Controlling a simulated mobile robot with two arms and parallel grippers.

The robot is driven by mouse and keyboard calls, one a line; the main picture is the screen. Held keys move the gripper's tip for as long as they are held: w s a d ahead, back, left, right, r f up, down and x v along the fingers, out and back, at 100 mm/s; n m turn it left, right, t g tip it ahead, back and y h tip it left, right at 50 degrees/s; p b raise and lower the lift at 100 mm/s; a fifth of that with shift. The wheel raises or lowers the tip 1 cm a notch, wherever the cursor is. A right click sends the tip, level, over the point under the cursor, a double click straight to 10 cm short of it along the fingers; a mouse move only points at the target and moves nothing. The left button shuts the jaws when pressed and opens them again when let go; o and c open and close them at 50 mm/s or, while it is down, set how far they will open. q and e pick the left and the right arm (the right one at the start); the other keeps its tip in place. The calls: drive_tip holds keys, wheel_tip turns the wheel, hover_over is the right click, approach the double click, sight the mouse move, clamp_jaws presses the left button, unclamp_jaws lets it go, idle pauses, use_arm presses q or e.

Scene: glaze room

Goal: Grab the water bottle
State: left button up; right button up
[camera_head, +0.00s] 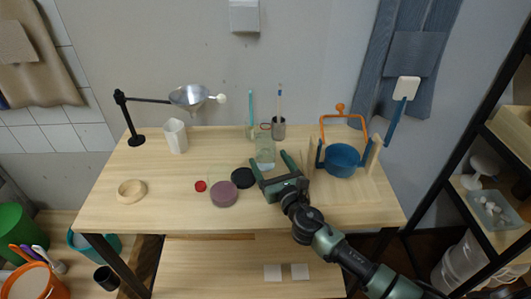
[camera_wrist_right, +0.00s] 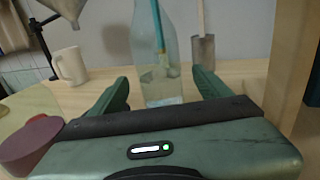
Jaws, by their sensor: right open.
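The water bottle is a clear, see-through bottle (camera_head: 265,150) standing upright on the wooden table, right of its middle. It also shows in the right wrist view (camera_wrist_right: 151,60), upright between the fingers, with its top cut off by the frame edge. My right gripper (camera_head: 271,164) is open and empty, just in front of the bottle. In the right wrist view its fingers (camera_wrist_right: 160,80) point toward the bottle, one on each side. I cannot tell whether either finger touches it. My left gripper is not in view.
A blue pot (camera_head: 342,160) stands in a wooden stand right of my gripper. A black disc (camera_head: 243,178), a mauve round block (camera_head: 224,194) and a red lid (camera_head: 201,186) lie to its left. A grey brush cup (camera_head: 279,128) stands behind the bottle. A white pitcher (camera_head: 175,137) stands farther left.

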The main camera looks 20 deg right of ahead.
sight(262, 147)
drive_tip(key=shift+w, duration=0.65)
drive_tip(key=w, duration=0.5)
drive_tip(key=shift+w+a, duration=0.15)
drive_tip(key=shift+a, duration=0.1)
drive_tip(key=shift+r, duration=0.1)
drive_tip(key=shift+c, duration=0.9)
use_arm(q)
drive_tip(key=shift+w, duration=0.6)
use_arm(e)
drive_tip(key=c, duration=1.5)
